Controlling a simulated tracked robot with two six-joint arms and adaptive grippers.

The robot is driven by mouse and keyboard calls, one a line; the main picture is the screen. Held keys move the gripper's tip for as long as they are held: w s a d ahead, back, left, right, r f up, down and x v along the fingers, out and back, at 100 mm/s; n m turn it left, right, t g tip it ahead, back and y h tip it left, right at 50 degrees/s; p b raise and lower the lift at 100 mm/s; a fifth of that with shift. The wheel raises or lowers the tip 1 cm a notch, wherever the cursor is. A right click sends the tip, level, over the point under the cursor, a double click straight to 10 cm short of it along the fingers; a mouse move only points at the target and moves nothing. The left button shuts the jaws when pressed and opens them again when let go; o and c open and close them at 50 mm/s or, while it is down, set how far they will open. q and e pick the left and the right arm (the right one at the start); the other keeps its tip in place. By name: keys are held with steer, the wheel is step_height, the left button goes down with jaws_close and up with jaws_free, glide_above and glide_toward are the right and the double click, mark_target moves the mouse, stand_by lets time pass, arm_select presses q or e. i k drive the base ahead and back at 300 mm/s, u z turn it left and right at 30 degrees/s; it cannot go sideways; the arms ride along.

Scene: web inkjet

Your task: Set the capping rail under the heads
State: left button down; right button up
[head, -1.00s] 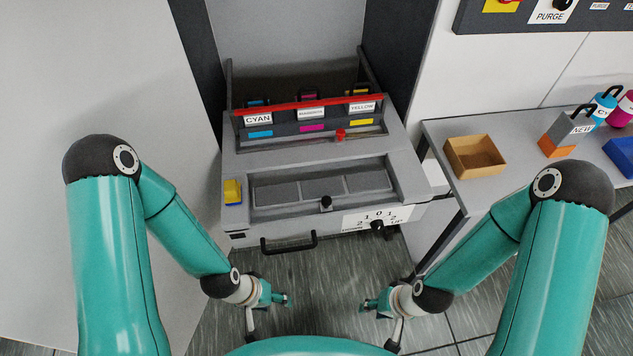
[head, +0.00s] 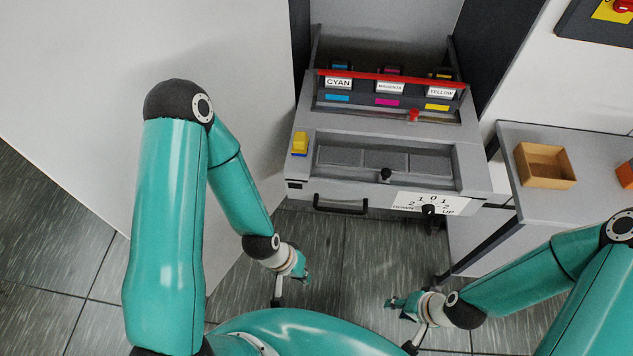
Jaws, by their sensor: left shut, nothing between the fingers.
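The capping rail appears to be the row of grey pads (head: 338,156) in the recess of the grey machine, with a black knob (head: 385,174) at its front; I cannot tell for sure. Behind it stand the heads, labelled cyan (head: 338,84), magenta (head: 389,87) and yellow (head: 440,92), with a red bar (head: 350,77) across them. My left gripper (head: 304,275) is shut and empty, low over the floor in front of the machine. My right gripper (head: 394,303) hangs to its right, apart from everything; its small fingers do not show whether they are open.
A black handle (head: 340,206) and a dial (head: 428,209) marked down and up are on the machine's front. A yellow block (head: 300,143) on a blue base sits at its left. An open tan box (head: 545,165) stands on the side table (head: 510,200). The floor in front is clear.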

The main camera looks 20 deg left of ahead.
mark_target(386, 164)
steer(key=k, duration=0.3)
steer(key=z, duration=1.85)
steer(key=i, duration=0.1)
steer(key=u, duration=2.85)
steer(key=k, duration=0.75)
steer(key=z, duration=1.2)
steer(key=i, duration=1)
steer(key=u, duration=0.05)
